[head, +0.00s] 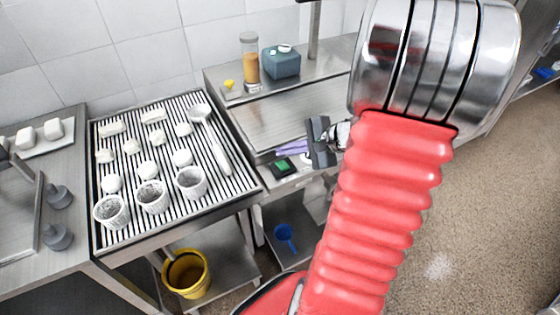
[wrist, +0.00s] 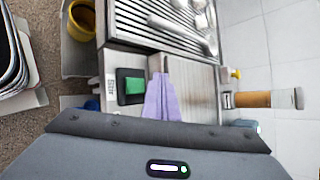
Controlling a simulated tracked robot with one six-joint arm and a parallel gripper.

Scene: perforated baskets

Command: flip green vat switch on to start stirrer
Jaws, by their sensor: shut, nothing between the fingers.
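The green switch (head: 283,165) sits in a dark frame on the front face or edge of the steel counter, right of the ribbed draining rack. In the wrist view the green switch (wrist: 131,86) shows as a green rocker in a black surround, on a pale plate with a small label beside it. I cannot tell which way the rocker is set. My gripper (head: 318,142) is shut and empty, just right of the switch and apart from it. In the wrist view my gripper (wrist: 155,130) fills the lower edge, below the switch.
A purple cloth (head: 292,147) lies beside the switch, close to my gripper. The ribbed rack (head: 240,183) holds white cheeses, perforated baskets and a ladle. A jar (head: 249,62) and a grey-blue box (head: 281,63) stand behind. A yellow bucket (head: 187,274) and blue scoop (head: 285,236) are below.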

